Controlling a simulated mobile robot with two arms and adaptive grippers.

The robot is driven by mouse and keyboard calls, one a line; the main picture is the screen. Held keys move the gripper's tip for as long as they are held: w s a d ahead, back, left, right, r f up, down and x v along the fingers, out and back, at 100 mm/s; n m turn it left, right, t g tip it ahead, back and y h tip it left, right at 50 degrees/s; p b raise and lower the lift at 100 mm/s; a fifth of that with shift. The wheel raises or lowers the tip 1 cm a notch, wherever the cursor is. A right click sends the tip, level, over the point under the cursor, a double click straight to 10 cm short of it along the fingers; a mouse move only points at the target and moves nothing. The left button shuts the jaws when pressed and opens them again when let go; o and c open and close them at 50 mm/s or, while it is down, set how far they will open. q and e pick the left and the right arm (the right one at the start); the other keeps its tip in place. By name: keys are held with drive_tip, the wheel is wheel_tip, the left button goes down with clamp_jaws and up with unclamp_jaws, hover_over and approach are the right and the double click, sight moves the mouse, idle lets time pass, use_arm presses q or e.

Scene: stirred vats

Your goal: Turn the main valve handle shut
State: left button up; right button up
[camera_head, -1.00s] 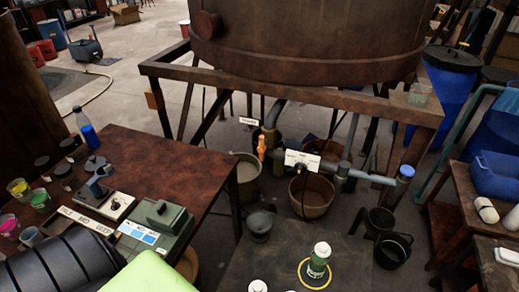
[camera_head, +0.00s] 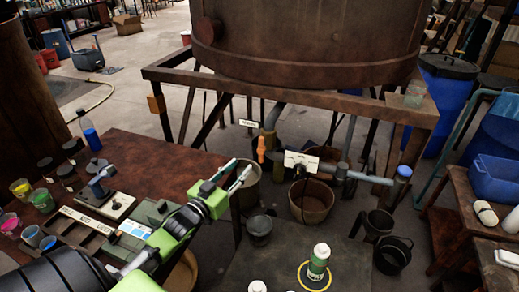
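An orange handle (camera_head: 261,150) stands upright on the pipework under the big tank. A small white label (camera_head: 247,122) is by the pipe above it. A second white label (camera_head: 301,160) hangs on the pipe to its right; its lettering is too small to read. A blue round cap (camera_head: 404,171) tops the pipe's right end. I cannot tell from the labels which part is the main valve. My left gripper (camera_head: 240,167) is green with pale fingers spread apart and empty. It shows just left of and below the orange handle, apart from it. My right gripper is out of view.
A rusty frame (camera_head: 290,96) carries the tank (camera_head: 310,40) above the pipes. Buckets (camera_head: 311,201) stand beneath. A brown table (camera_head: 150,152) with jars and boxes is at the left. A dark surface in front holds a green-and-white bottle (camera_head: 318,262).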

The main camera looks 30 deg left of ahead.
sight(261, 148)
use_arm(q)
drive_tip(key=w, duration=0.4)
drive_tip(key=w+p, duration=0.1)
drive_tip(key=w, duration=0.8)
drive_tip(key=shift+w+a+f, duration=0.15)
drive_tip(key=shift+w+a, duration=0.1)
drive_tip(key=shift+a, duration=0.05)
clamp_jaws()
